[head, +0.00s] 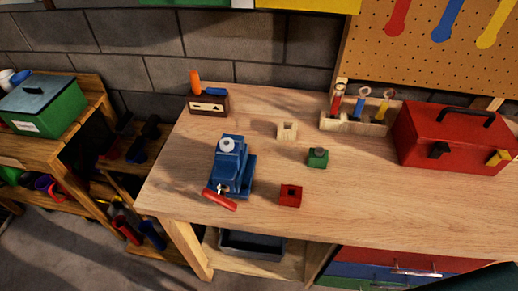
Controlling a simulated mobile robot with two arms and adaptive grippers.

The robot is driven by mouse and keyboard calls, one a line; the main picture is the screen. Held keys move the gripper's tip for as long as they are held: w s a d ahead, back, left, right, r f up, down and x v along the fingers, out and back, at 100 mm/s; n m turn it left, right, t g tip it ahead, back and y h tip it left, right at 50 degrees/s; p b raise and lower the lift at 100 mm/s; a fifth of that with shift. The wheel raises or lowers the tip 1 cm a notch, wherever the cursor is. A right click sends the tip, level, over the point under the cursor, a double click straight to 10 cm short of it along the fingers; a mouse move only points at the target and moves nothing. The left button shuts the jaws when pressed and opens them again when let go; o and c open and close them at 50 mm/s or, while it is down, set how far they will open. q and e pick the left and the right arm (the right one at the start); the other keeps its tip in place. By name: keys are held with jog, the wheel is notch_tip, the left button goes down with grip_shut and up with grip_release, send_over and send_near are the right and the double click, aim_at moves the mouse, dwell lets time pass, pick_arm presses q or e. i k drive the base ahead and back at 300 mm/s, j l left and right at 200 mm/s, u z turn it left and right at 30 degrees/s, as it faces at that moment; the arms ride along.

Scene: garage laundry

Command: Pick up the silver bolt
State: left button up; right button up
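A small silver-white rounded piece (226,145) sits on top of the blue vise (232,172) at the left of the workbench. It may be the silver bolt, but it is too small to tell. No other silver bolt shows clearly. The vise has a red handle (219,200) at its front, close to the bench edge. Neither of my grippers is in view.
A plane (208,104) stands at the back left. The front right is clear.

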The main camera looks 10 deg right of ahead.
aim_at(319, 151)
jog(key=i+j+z, duration=0.1)
jog(key=j+z, duration=1.25)
jog(key=k+j, duration=0.05)
